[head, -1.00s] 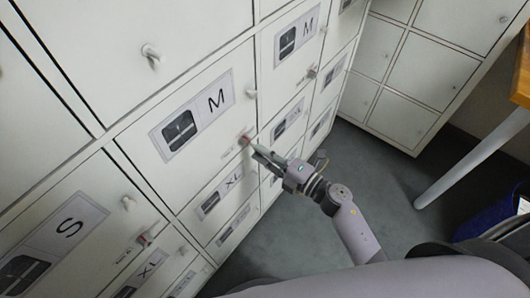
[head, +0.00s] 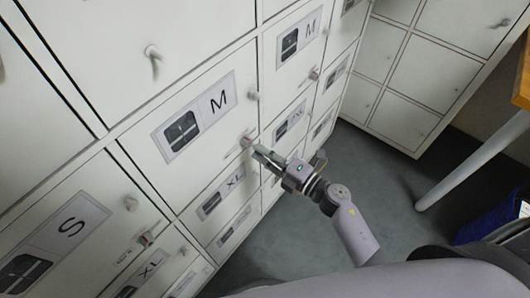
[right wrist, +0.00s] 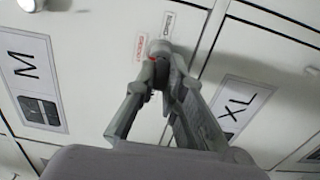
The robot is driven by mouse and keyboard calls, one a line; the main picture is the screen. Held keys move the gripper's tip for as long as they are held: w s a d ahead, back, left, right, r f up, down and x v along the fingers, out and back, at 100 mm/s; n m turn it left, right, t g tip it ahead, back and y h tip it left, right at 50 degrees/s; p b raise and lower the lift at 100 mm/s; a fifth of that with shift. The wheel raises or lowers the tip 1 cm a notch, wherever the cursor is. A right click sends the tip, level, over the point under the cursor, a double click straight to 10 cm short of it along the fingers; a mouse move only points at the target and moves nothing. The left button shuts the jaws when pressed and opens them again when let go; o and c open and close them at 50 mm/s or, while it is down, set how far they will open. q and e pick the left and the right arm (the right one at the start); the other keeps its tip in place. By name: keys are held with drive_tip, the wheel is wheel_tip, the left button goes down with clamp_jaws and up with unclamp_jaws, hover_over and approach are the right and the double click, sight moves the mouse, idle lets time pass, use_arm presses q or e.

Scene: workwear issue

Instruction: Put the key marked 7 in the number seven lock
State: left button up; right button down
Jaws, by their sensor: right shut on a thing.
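My right gripper (head: 257,147) is at the locker front, its fingertips at a small lock (head: 247,138) between a door label M and a label XL. In the right wrist view the two fingers (right wrist: 167,64) close together on a small grey piece with a touch of red, right at the round lock. The piece is mostly hidden by the fingertips, so I cannot read a 7 on it or tell how far it is in the lock. No number seven is readable on the lock. My left gripper is not in view.
A table leg (head: 470,160) stands at right; the grey floor between is clear.

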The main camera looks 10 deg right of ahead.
drive_tip(key=shift+w+a, duration=0.45)
drive_tip(key=shift+w, duration=0.15)
idle(1.7)
idle(0.5)
